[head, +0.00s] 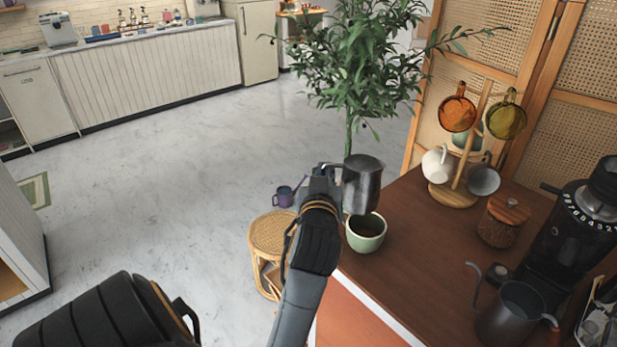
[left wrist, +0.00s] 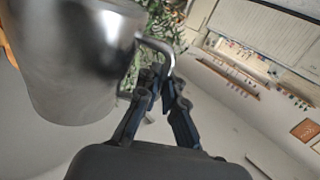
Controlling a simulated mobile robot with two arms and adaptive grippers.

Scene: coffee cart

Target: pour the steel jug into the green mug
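The steel jug (head: 362,186) is in the air directly above the green mug (head: 372,242); it looks about upright. It fills the upper left of the left wrist view (left wrist: 70,65). My left gripper (head: 335,172) is left of the jug and shut on its handle, and the fingers meet around the handle in the left wrist view (left wrist: 160,82). The green mug stands upright near the left edge of the brown cart top (head: 420,255). Its inside looks brownish. The jug's contents are hidden. My right gripper is not in view.
A wooden mug tree (head: 452,196) with several cups stands at the back of the cart. A jar with a wooden lid (head: 500,222), a dark kettle (head: 512,312) and a black grinder (head: 575,240) are at the right. A leafy plant (head: 360,60) rises behind the jug.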

